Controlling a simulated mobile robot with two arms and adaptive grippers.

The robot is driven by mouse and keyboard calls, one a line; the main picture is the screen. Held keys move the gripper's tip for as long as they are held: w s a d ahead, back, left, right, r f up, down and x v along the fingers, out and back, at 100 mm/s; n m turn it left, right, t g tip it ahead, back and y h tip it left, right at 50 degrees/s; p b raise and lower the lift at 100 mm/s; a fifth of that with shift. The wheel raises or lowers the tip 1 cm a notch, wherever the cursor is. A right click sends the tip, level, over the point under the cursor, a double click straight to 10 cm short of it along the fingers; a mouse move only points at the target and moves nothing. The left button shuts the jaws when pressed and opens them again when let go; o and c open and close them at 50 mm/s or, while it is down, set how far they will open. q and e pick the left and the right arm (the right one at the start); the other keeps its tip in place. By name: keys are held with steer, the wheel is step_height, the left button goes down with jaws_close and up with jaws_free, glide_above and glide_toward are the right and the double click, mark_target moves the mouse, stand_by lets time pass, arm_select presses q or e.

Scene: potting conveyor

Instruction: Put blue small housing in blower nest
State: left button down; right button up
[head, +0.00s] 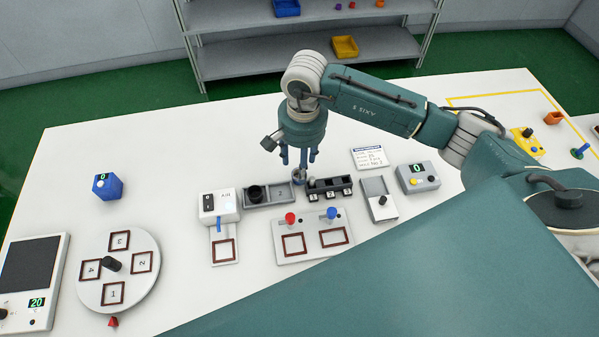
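The blower is a white box (211,203) marked AIR with a dark switch. Its nest is a grey plate (224,262) with an empty brown square frame, in front of the box. My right gripper (299,170) points down over the back of the table, above the gap between a grey tray and a dark slotted block. A small grey round thing shows at its fingertips; I cannot tell whether it is held. No blue small housing is clearly recognisable. A blue box (108,187) with a 0 display stands at the left. My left gripper is not in view.
A round numbered turntable (119,286) and a scale reading 20 (27,285) stand at the left. A two-frame plate (312,250) with red and blue knobs lies right of the nest. The table between blue box and blower is clear.

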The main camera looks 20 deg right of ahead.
step_height(320, 180, up, 6)
steer(key=b, duration=0.1)
steer(key=shift+b, duration=0.4)
steer(key=shift+o, duration=0.6)
steer(key=shift+r, duration=0.45)
steer(key=shift+m+g+h, duration=0.3)
steer(key=shift+g, duration=0.1)
steer(key=f+p, duration=0.2)
steer(key=f, duration=0.3)
steer(key=shift+w+a+f+p, duration=0.15)
steer(key=shift+w+f+p, duration=0.1)
steer(key=shift+w+p, duration=0.15)
steer(key=f+p, duration=0.2)
steer(key=f, duration=0.1)
steer(key=f+p, duration=0.1)
steer(key=shift+s+f, duration=0.3)
steer(key=shift+f, duration=0.45)
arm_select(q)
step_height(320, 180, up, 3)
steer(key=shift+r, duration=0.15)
arm_select(e)
steer(key=c, duration=1)
